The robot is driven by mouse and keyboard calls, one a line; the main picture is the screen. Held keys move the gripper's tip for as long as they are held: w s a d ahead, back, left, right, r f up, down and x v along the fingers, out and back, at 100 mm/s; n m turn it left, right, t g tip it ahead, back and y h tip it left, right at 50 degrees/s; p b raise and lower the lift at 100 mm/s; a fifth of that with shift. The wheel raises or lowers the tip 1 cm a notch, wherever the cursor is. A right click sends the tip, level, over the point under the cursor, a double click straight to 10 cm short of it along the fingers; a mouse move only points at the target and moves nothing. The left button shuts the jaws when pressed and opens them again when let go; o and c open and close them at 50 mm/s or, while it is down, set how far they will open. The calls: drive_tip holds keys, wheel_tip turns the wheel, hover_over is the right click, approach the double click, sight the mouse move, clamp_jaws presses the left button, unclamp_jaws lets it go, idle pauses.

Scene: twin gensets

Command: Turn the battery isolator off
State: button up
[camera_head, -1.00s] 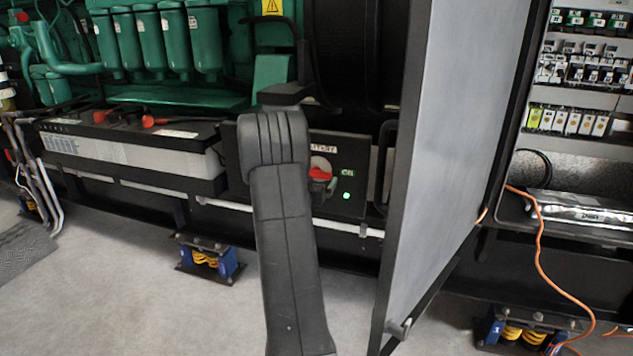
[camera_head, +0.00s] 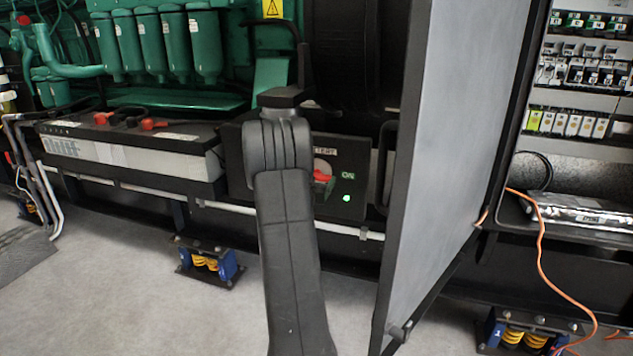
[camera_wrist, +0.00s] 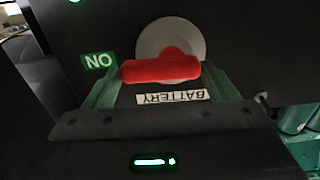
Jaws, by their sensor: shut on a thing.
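The battery isolator is a red handle (camera_head: 322,177) on a round grey plate, set in a black panel (camera_head: 340,155) with a white BATTERY label. The wrist view shows it upside down: the red handle (camera_wrist: 160,68) lies nearly level, its left end beside the green ON mark (camera_wrist: 99,61). My gripper (camera_wrist: 163,70) is at the handle, with a greenish finger on either side, shut on it. The gripper's fingers are mostly hidden behind my arm in the head view. A green lamp (camera_head: 346,198) glows below the ON mark.
A large grey door (camera_head: 450,150) stands open just right of the isolator. A battery (camera_head: 130,155) with red terminal caps is to the left. An orange cable (camera_head: 541,260) hangs at the right. The floor in front is mostly clear.

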drive_tip(key=shift+f, duration=0.1)
drive_tip(key=m+b, duration=0.2)
drive_tip(key=m, duration=0.1)
drive_tip(key=shift+f+m, duration=0.3)
drive_tip(key=m+b, duration=0.1)
drive_tip(key=m, duration=0.3)
drive_tip(key=m+b, duration=0.1)
drive_tip(key=m, duration=0.4)
drive_tip(key=a+f+m+b, duration=0.1)
drive_tip(key=m, duration=0.4)
drive_tip(key=shift+w, duration=0.15)
idle(0.3)
drive_tip(key=o, duration=0.9)
drive_tip(key=shift+o, duration=0.2)
drive_tip(key=shift+a+r, duration=0.1)
